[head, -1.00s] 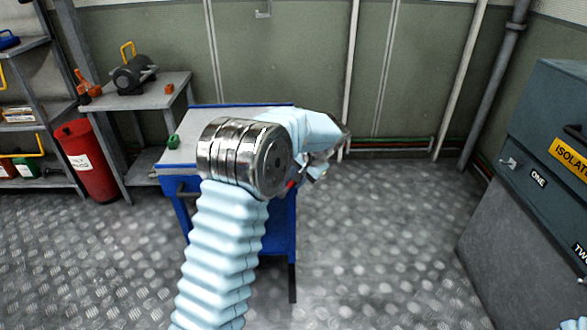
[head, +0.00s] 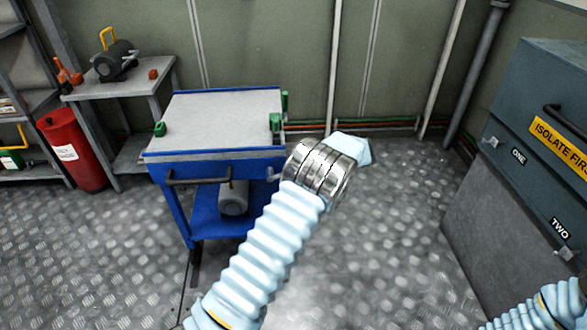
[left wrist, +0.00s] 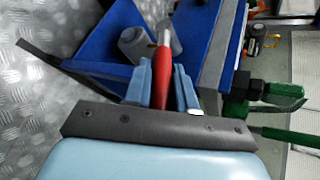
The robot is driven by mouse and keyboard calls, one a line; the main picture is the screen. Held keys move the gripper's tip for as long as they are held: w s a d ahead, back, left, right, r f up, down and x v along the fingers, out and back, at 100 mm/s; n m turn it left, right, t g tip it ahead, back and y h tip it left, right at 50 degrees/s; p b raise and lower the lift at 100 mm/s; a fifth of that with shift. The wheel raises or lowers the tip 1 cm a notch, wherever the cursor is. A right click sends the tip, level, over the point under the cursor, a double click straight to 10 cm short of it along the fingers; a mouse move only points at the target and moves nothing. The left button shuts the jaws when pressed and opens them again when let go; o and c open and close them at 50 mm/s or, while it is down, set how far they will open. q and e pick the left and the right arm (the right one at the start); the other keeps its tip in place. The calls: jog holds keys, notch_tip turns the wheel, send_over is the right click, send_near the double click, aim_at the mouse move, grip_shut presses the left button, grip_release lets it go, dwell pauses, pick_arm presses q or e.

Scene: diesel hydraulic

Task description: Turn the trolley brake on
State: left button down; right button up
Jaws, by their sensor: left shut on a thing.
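The blue trolley (head: 215,218) with its pale grey top (head: 225,118) stands in the middle of the head view. In the left wrist view its blue side (left wrist: 95,50) is close. A red lever (left wrist: 161,68) with a pale metal end shows there, beside the trolley. My left gripper (left wrist: 166,85) is shut on this red lever, its blue fingers on either side.
A grey motor (head: 233,199) sits on the trolley's lower shelf. Green fittings (head: 276,122) stand at the top's corners. A grey cabinet (head: 520,130) is at the right. A bench (head: 120,88) and red cylinder (head: 72,150) are at the left. Floor right of the trolley is clear.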

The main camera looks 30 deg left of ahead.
pick_arm(q)
jog(key=shift+d, duration=0.1)
dwell(0.3)
jog(key=c, duration=1.3)
grip_release()
jog(key=v, duration=1.3)
jog(key=shift+d, duration=0.4)
jog(key=shift+w, duration=0.1)
